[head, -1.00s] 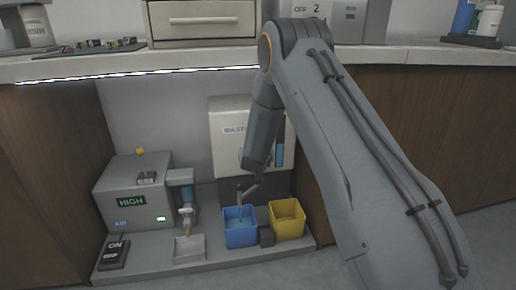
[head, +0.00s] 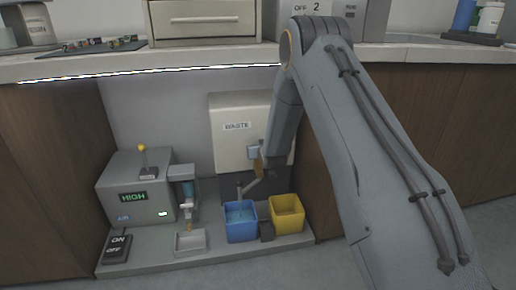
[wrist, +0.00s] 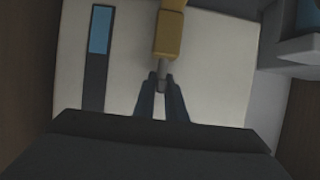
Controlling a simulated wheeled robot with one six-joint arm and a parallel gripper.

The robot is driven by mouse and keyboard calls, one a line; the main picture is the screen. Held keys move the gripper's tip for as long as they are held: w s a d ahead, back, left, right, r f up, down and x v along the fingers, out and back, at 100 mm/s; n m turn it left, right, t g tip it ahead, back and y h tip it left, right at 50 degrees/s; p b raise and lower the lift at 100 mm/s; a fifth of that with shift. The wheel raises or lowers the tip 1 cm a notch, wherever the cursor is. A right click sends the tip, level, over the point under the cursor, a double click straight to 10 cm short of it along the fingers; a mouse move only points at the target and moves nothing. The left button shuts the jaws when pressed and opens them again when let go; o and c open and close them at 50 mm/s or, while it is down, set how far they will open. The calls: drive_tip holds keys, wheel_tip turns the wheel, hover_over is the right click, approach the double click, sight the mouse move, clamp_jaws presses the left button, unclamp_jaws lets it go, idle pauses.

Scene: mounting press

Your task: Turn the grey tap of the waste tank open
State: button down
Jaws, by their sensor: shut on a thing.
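The white waste tank (head: 228,150), labelled WASTE, stands at the back of the recess under the counter. In the wrist view its pale front (wrist: 215,75) fills most of the picture, with a blue level strip (wrist: 100,30). The grey tap (wrist: 162,76) shows as a small grey end between my fingertips, beside a tan block (wrist: 168,35). My gripper (wrist: 162,82) is shut on this grey end. In the head view my arm hides part of the tank front, and the tan part (head: 258,168) shows beside my wrist. A grey spout (head: 256,184) slants above the blue bin.
A blue bin (head: 240,234) and a yellow bin (head: 287,225) stand below the tank. An ON/OFF switch (head: 117,249) is at front left. The counter edge (head: 150,72) runs overhead.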

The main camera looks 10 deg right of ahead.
drive_tip(key=c, duration=2.1)
unclamp_jaws()
drive_tip(key=p+v, duration=0.3)
drive_tip(key=v, duration=0.4)
drive_tip(key=shift+s, duration=0.4)
drive_tip(key=shift+r, duration=0.15)
